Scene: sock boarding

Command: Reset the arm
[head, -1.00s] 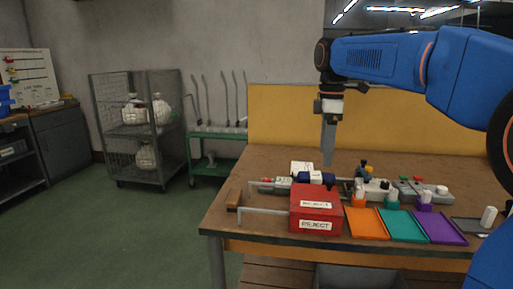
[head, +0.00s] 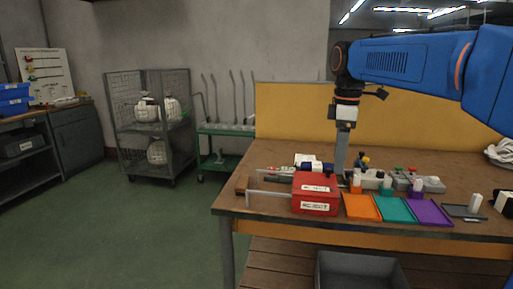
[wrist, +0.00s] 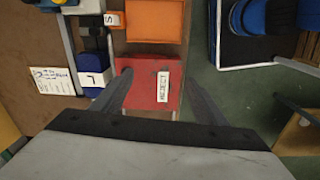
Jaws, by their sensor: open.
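My gripper (head: 341,160) hangs from the blue arm above the workbench (head: 240,205), pointing down, just behind the red reject box (head: 316,193). In the wrist view my gripper (wrist: 160,100) has its two fingers spread wide with nothing between them but the view of the red reject box (wrist: 145,85) below. The fingers appear apart from the box. In the head view the fingers overlap one another, so the gap between them does not show there.
Orange (head: 362,207), teal (head: 396,210) and purple (head: 430,212) trays line the bench's front edge. A grey bin (head: 360,270) stands below. A yellow panel (head: 290,115) closes the back. A wire cage cart (head: 150,125) and green trolley (head: 222,130) stand left, with open floor before them.

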